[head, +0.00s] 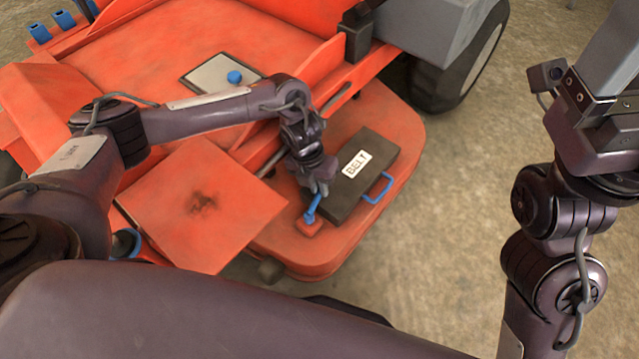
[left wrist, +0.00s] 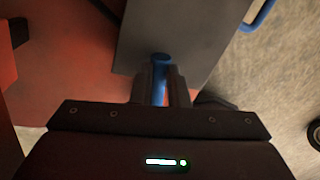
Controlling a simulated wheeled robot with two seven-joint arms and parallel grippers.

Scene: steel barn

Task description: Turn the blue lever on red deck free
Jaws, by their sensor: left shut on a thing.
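The blue lever (head: 312,207) stands on a small red block on the red deck (head: 375,124). My left gripper (head: 317,189) is shut on the lever's upper part, just beside the dark belt cover. In the left wrist view the blue lever (left wrist: 160,88) sits between the two fingers of my left gripper (left wrist: 161,86), with its rounded end showing past them. The fingers hide part of the lever. My right arm is at the right of the head view, and its gripper fingers do not show.
The dark cover (head: 345,195) labelled BELT, with a blue handle (head: 378,188), lies right next to the lever. A square red panel (head: 200,205) is to the left. A black tyre (head: 462,75) stands at the back. Concrete floor to the right is clear.

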